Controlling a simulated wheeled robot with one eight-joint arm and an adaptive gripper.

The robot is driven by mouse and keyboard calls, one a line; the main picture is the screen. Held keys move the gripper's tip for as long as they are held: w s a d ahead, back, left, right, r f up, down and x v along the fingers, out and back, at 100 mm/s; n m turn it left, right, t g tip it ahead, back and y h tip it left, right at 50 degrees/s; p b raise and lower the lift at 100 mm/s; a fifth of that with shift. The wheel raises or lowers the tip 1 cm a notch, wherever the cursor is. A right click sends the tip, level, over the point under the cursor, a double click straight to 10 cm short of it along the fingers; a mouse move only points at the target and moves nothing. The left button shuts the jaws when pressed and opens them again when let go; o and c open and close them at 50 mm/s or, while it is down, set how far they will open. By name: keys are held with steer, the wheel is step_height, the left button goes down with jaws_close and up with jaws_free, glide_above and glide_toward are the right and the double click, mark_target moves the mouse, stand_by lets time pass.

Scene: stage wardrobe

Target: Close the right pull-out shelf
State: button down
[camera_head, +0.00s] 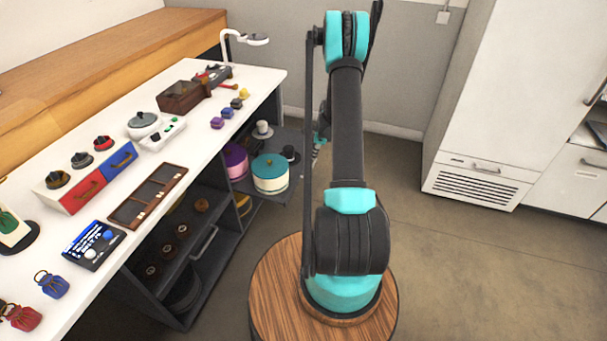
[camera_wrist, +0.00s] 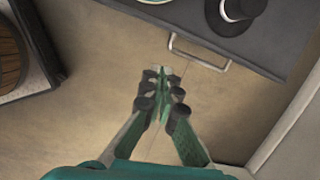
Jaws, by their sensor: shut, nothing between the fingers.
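The right pull-out shelf (camera_head: 282,140) is dark grey and stands out from the cabinet under the white counter. It carries a cream round box with a teal lid (camera_head: 270,172), a purple round box (camera_head: 236,160) and small hats. In the wrist view the shelf (camera_wrist: 288,32) fills the top, with its pale bar handle (camera_wrist: 197,52) on the front edge and a black hat (camera_wrist: 238,12) behind it. My gripper (camera_wrist: 162,78) is shut and empty, in front of the shelf and apart from the handle in the picture. In the head view my arm mostly hides it (camera_head: 318,145).
The white counter (camera_head: 205,150) holds drawers, trays, a lamp and small pouches. Another shelf (camera_head: 165,255) with round items sits in the cabinet's nearer bay. A round wooden piece (camera_wrist: 8,60) shows at left in the wrist view. Open floor (camera_head: 450,265) lies to the right, before white cabinets (camera_head: 490,110).

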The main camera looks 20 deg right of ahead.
steer(key=w+a+f+m, duration=0.1)
steer(key=w+f, duration=0.1)
steer(key=f, duration=0.5)
steer(key=w+a+f+m, duration=0.1)
steer(key=w+a+f, duration=0.1)
steer(key=f, duration=0.5)
steer(key=shift+w+a+f, duration=0.25)
steer(key=shift+w+a, duration=0.05)
